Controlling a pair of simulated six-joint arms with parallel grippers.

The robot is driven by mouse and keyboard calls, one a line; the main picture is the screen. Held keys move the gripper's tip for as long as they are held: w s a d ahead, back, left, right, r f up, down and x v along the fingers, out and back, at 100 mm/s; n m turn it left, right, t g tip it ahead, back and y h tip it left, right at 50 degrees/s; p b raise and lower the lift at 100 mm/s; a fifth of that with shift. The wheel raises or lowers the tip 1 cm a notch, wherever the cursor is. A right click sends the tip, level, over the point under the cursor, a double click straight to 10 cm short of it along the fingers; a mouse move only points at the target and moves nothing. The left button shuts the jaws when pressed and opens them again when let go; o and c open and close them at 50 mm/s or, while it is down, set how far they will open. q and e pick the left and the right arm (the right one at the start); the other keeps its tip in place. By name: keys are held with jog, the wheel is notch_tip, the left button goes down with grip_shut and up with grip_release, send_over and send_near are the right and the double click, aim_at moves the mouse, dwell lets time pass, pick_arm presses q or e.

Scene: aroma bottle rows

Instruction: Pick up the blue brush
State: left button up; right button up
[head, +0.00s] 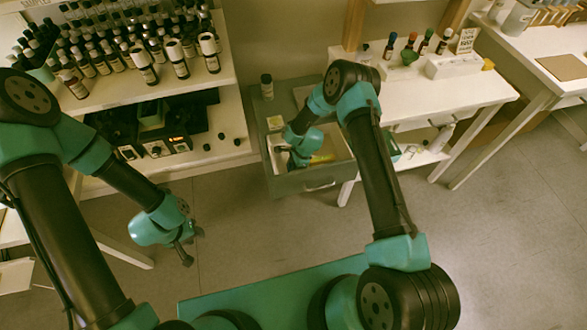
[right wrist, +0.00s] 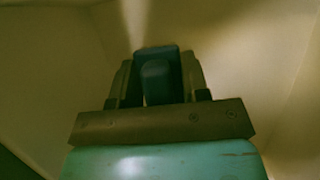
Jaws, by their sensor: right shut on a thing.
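My right gripper (right wrist: 155,80) reaches down inside the open drawer (head: 320,184). In the right wrist view it is shut on a dark blue block-like thing, the blue brush (right wrist: 158,50), which sits between the fingers. Only its blue part shows clearly; bristles cannot be made out. In the head view the right gripper (head: 297,160) is small and partly hidden by its own wrist, low in the drawer. My left gripper (head: 192,246) hangs over the floor left of the drawer, with its fingers apart and nothing between them.
A yellow item (head: 322,158) lies in the drawer beside my right gripper. A dark bottle (head: 267,86) stands on the ledge behind. Shelves with many bottles (head: 110,50) are at left, and a white table (head: 420,85) with bottles is at right. The front floor is clear.

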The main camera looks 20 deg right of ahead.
notch_tip(320, 180, up, 8)
jog(key=shift+f, duration=0.1)
dwell(0.5)
